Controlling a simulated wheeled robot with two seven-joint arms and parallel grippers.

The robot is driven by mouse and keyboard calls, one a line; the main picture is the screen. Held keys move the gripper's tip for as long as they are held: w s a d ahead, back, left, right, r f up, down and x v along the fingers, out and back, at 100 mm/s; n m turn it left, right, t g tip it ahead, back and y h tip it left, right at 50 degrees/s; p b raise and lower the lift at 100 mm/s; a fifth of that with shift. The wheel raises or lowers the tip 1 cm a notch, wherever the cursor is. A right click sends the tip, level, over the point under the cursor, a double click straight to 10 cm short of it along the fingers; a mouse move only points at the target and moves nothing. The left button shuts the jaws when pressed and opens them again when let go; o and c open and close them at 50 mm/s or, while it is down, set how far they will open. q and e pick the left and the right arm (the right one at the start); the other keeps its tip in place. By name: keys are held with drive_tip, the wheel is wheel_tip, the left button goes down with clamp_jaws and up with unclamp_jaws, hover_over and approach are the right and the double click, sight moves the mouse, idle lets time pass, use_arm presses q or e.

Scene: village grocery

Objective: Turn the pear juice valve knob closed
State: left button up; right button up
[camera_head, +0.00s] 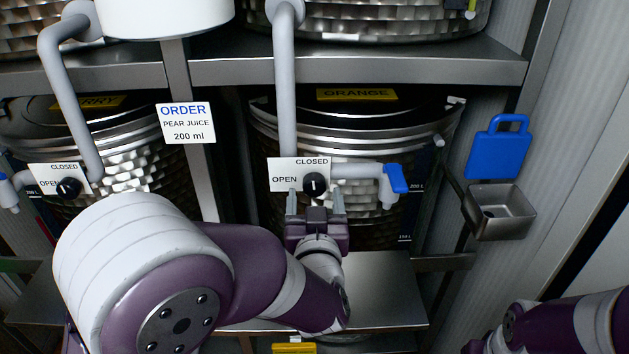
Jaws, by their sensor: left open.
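A black valve knob (314,185) sits on a white plate (284,171) marked CLOSED at the top and OPEN at the left. A pale mark on the knob appears to point up toward CLOSED. The plate is on the grey pipe (287,110) that comes down from above. No pear juice name shows on this valve. My left gripper (315,199) is open, its two fingers on either side of the knob and just below it; contact cannot be told. Of my right arm, only purple and white links show at the lower right.
An order card (186,123) reads pear juice 200 ml. A blue-handled spout (394,181) is right of the knob. Behind stands a metal tank (350,135) labelled ORANGE. A second knob (69,187) is at left. A blue tag (498,147) and metal cup (499,212) hang at right.

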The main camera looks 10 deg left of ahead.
use_arm(q)
drive_tip(key=shift+x, duration=1.1)
drive_tip(key=shift+w+a+p, duration=0.1)
drive_tip(key=shift+w+p, duration=0.2)
drive_tip(key=shift+s+r, duration=0.2)
drive_tip(key=shift+s, duration=0.2)
drive_tip(key=shift+w, duration=0.1)
use_arm(e)
drive_tip(key=shift+s+d+r, duration=0.1)
drive_tip(key=shift+s+r, duration=0.25)
drive_tip(key=shift+r, duration=0.35)
use_arm(q)
drive_tip(key=shift+w+f, duration=0.15)
drive_tip(key=c, duration=0.4)
drive_tip(key=shift+w, duration=0.1)
drive_tip(key=c, duration=0.6)
drive_tip(key=shift+m, duration=0.7)
drive_tip(key=shift+c, duration=0.2)
drive_tip(key=o, duration=1)
drive_tip(key=shift+o, duration=0.2)
use_arm(e)
drive_tip(key=shift+w+r, duration=0.1)
drive_tip(key=shift+r, duration=0.05)
